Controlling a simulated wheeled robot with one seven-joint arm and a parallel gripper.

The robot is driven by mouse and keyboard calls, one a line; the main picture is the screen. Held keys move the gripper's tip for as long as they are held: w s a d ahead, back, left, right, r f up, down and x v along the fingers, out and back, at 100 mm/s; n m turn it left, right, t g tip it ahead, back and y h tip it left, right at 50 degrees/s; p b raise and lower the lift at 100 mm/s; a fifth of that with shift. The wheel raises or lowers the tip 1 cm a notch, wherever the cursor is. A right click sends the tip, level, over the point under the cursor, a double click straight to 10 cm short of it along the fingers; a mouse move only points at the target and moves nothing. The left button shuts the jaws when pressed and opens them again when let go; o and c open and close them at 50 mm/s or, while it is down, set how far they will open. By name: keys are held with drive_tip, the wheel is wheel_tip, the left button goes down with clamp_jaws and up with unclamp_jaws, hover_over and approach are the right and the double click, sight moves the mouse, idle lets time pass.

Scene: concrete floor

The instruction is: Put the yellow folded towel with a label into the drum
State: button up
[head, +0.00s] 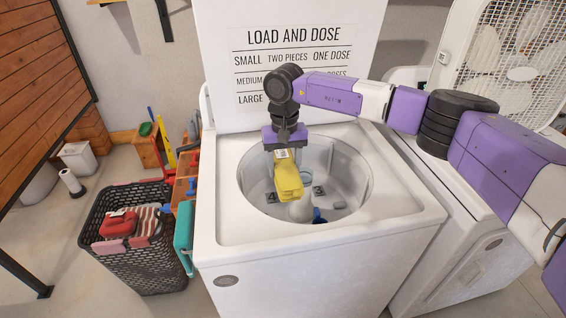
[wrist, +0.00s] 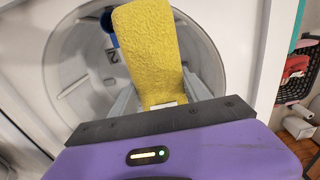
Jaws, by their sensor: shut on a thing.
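My gripper (head: 284,146) is shut on the yellow folded towel (head: 287,178), which hangs down from the jaws. A small white label shows at the towel's top, by the jaws. In the wrist view the towel (wrist: 147,50) reaches away from my gripper (wrist: 166,100) over the round opening. The drum (head: 345,172) is the open tub of the white top-loading washer, and the towel is above its opening. A pale central post (head: 301,209) and something blue (head: 319,216) are inside the drum, below the towel.
A dark laundry basket (head: 135,255) with red and striped cloths stands left of the washer. The raised lid (head: 240,75) with printed text is behind my arm. A white fan (head: 510,60) and a second white machine (head: 470,265) are at right.

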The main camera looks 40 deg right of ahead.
wheel_tip(320, 180, down, 27)
drive_tip(key=b, duration=1.6)
drive_tip(key=shift+r, duration=0.1)
drive_tip(key=o, duration=1.6)
drive_tip(key=shift+r+p, duration=7.75)
drive_tip(key=shift+r, duration=5.25)
